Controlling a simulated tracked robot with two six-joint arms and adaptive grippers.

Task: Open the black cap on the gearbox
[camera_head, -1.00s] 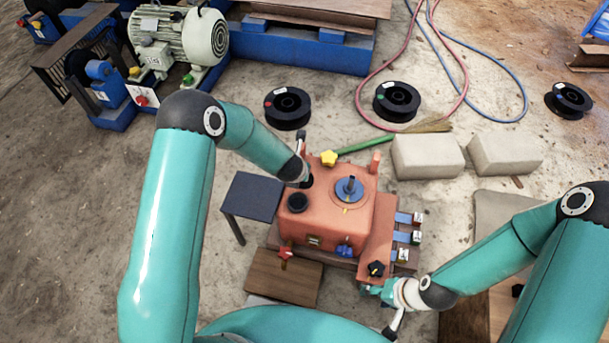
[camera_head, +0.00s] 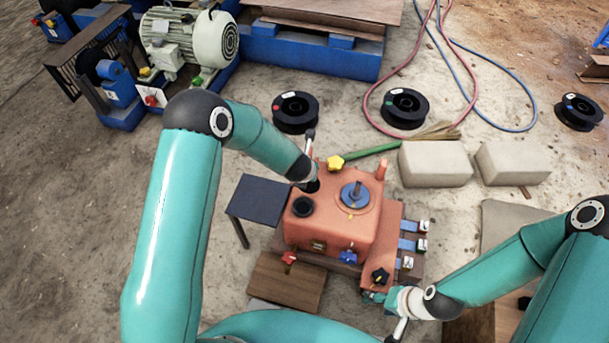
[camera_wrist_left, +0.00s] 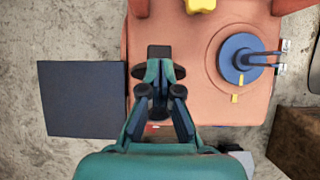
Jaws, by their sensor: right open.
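The gearbox (camera_head: 330,229) is an orange-red block in the middle of the head view. Its black cap (camera_head: 302,206) is a round dark piece on the left part of its top. My left gripper (camera_head: 311,186) points down just behind the cap in that view. In the left wrist view, my left gripper's fingers (camera_wrist_left: 159,80) overlap a dark round shape that looks like the cap (camera_wrist_left: 140,71). Contact and finger gap are unclear. My right gripper (camera_head: 374,297) is open beside a black star knob (camera_head: 380,276) at the gearbox's front right.
A yellow knob (camera_head: 336,162) and a blue disc with a shaft (camera_head: 355,196) stand on the gearbox top. A dark small table (camera_head: 262,197) is close on its left. Black spools (camera_head: 296,112), pale blocks (camera_head: 436,164) and a motor (camera_head: 190,40) lie behind.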

